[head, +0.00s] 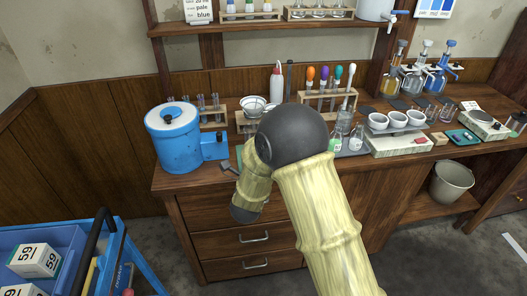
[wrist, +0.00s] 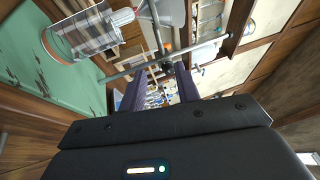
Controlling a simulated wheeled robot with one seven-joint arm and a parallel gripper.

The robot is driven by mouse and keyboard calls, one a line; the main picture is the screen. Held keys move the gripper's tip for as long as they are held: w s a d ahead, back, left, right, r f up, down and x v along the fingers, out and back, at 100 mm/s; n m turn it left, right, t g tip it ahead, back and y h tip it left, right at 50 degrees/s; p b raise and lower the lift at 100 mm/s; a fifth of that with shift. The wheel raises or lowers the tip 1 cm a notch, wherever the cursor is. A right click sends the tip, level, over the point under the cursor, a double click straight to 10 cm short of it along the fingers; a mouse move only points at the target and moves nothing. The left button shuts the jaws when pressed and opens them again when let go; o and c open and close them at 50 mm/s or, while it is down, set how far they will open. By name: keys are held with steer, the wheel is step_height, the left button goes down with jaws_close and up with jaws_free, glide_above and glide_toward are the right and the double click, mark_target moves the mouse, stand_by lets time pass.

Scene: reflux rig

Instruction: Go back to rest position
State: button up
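My arm reaches over the front of the wooden bench (head: 183,182) in the head view, and its dark elbow hides part of the bench top. My gripper is hidden behind my arm there. In the wrist view my gripper (wrist: 161,90) shows two dark fingers set apart, with background visible between them and nothing held. The wrist picture is turned sideways. A clear glass vessel (wrist: 88,35) is at its upper left, over a green surface (wrist: 45,75). Thin metal rods (wrist: 155,30) cross just beyond the fingers.
A blue drum-shaped device (head: 174,140) stands at the bench's left end. A rack of coloured-top droppers (head: 328,98), a white squeeze bottle (head: 277,82) and white cups (head: 397,120) stand along the bench. A blue cart (head: 75,236) is at lower left, a bucket (head: 451,182) at right.

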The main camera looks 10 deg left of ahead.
steer(key=shift+v, duration=1)
steer(key=shift+w, duration=0.1)
steer(key=s+d+r+n+g+y+p, duration=0.1)
steer(key=d+r+n+g+y+p, duration=0.25)
steer(key=d+n+g+p, duration=0.45)
steer(key=s+d+r+n+g+p, duration=0.1)
steer(key=s+d+n+g, duration=0.3)
steer(key=s, duration=0.7)
steer(key=s+d+n+g+h+p, duration=0.1)
steer(key=s+d+n+g+p, duration=0.1)
steer(key=s+d+n+g, duration=0.3)
steer(key=s+d+n, duration=0.3)
steer(key=s+d, duration=0.2)
steer(key=s, duration=0.1)
steer(key=shift+d+r+p, duration=0.3)
steer(key=shift+r, duration=0.1)
